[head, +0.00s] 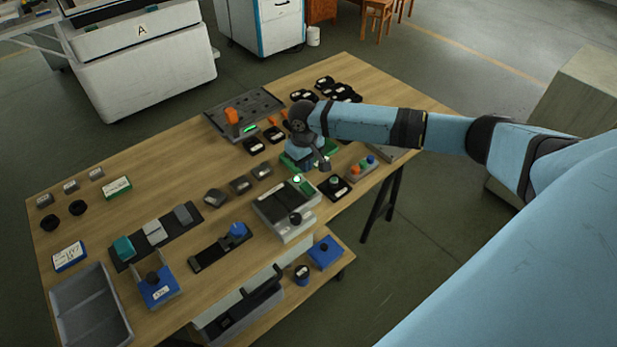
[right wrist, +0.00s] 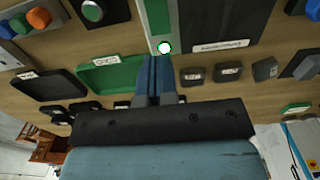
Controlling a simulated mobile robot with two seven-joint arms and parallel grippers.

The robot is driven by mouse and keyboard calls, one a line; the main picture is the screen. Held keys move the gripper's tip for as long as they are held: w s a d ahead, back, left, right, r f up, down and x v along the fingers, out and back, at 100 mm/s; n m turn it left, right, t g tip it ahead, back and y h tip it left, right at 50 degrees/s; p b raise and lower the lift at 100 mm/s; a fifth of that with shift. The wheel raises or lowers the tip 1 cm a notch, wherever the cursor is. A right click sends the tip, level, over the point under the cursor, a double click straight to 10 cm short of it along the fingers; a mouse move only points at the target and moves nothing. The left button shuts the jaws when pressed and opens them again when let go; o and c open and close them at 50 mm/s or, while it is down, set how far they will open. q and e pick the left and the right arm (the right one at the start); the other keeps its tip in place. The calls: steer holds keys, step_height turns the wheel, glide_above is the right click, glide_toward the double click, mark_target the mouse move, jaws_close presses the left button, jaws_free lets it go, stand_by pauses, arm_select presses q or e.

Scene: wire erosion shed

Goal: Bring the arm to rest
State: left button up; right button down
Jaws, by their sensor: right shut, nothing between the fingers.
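My right arm reaches in from the right in the head view, and its gripper (head: 322,164) is over the right part of the wooden table (head: 150,160). In the right wrist view the fingers (right wrist: 157,64) are together with nothing between them. Their tips appear close to a white round button with a green rim (right wrist: 165,47); I cannot tell whether they touch it. The button also shows on the grey device (head: 272,208) in the head view. The left gripper is not in view.
A green tray (right wrist: 112,75) lies beside the fingers in the right wrist view. A control box with coloured knobs (head: 362,167) and a dark board with an orange piece (head: 215,122) are near the arm. Bare wood shows at the table's left back.

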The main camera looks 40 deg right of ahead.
stand_by(0.3)
